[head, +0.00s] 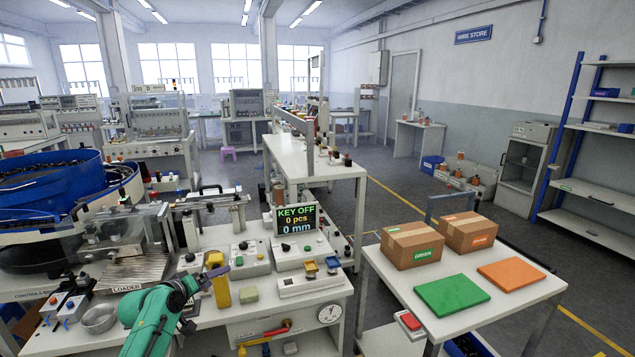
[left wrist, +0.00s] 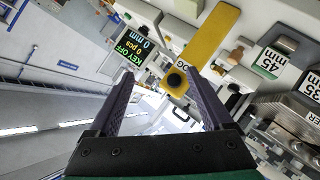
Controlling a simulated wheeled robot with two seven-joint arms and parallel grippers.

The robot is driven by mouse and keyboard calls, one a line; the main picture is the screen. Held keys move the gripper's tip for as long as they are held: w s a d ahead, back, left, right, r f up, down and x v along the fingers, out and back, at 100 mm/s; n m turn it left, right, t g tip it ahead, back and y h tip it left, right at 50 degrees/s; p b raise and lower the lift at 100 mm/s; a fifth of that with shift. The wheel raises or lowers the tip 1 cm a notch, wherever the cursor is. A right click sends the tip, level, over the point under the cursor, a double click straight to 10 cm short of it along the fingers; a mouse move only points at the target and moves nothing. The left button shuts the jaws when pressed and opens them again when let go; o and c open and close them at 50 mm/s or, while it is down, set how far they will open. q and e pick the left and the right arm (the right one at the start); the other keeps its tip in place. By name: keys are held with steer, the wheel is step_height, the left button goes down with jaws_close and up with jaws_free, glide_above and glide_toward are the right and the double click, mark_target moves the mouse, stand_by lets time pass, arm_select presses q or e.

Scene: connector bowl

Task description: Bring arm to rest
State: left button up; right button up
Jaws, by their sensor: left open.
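My left arm is green and comes in from the lower left of the head view. Its dark left gripper (head: 212,277) is over the front left part of the white machine bench, close to a yellow upright post (head: 220,290). In the left wrist view, the two dark fingers (left wrist: 161,84) stand apart with nothing held between them. The yellow post (left wrist: 213,38) shows beyond the fingertips, with a dark round part near its end. I cannot tell whether the gripper touches the post. My right gripper is in neither view.
A blue bowl feeder (head: 50,180) stands at the left, and a small metal bowl (head: 99,319) near the arm. A display (head: 296,219) reads KEY OFF. A white table (head: 385,272) at the right holds two cartons, a green mat (head: 452,296) and an orange mat (head: 511,275).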

arm_select(q)
steer(key=w+a+r+m+t+y, duration=0.1)
steer(key=a+r+m+t+y, duration=0.25)
steer(key=r, duration=0.35)
steer(key=w+a+r+m+t+y, duration=0.1)
steer(key=a+r+m+t+y, duration=0.2)
steer(key=r, duration=0.4)
steer(key=s+d+f+m+g+h, duration=0.1)
steer(key=s+f+g, duration=0.3)
steer(key=f, duration=1)
steer(key=s+d+f+g, duration=0.15)
steer(key=s+f, duration=0.45)
steer(key=f, duration=0.7)
steer(key=s+f+m+g+h, duration=0.1)
steer(key=s+f+g, duration=0.3)
steer(key=f, duration=1)
steer(key=s+d+f+g, duration=0.3)
steer(key=s+f, duration=1.2)
steer(key=s, duration=0.4)
steer(key=s+d+f+g, duration=0.1)
steer(key=s+f, duration=0.3)
steer(key=s, duration=0.9)
steer(key=s+d+f+g, duration=0.2)
steer(key=s+f+g, duration=0.2)
steer(key=s, duration=0.9)
steer(key=shift+s+d+f+n+g, duration=0.15)
steer(key=shift+s+f+n+g, duration=0.05)
steer(key=shift+n+g, duration=0.15)
